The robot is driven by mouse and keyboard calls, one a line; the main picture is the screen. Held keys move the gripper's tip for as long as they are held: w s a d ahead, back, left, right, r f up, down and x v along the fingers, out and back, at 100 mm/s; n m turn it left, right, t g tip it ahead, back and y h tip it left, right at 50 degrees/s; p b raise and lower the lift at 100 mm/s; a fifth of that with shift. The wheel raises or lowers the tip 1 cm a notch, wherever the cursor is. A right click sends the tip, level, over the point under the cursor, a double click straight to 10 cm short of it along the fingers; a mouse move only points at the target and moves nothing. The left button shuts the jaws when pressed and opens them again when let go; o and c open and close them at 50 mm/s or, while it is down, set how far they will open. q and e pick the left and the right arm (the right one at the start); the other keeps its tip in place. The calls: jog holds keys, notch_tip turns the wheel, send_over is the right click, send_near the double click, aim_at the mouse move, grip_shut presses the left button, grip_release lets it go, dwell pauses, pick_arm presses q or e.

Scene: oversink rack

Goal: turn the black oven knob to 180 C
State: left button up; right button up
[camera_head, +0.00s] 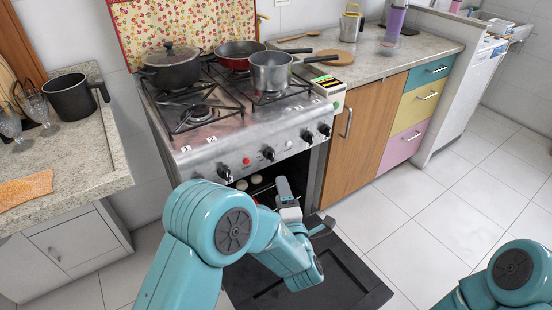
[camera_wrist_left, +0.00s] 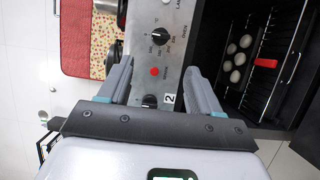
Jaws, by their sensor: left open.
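The black oven knob (camera_head: 268,153) is on the steel front panel of the stove, just right of a small red button. In the left wrist view the oven knob (camera_wrist_left: 160,37) has a printed scale around it and lies beyond the fingertips, apart from them. Its exact setting is too small to read. My left gripper (camera_head: 303,203) is in front of the stove, below the knob row. Its two fingers (camera_wrist_left: 157,68) are open and empty, with the red button (camera_wrist_left: 155,72) seen between their tips. My right gripper is out of view; only part of that arm shows.
Other black knobs (camera_head: 224,172) flank the oven knob. The oven door (camera_head: 350,275) is lowered open beneath my left arm. Several pale round items (camera_wrist_left: 234,62) and a red item (camera_wrist_left: 267,62) are on the oven rack. Pans stand on the hob. Floor at right is clear.

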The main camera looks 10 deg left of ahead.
aim_at(271, 158)
pick_arm(q)
jog(key=x, duration=1.3)
jog(key=shift+w+a, duration=0.2)
jog(key=shift+a, duration=0.05)
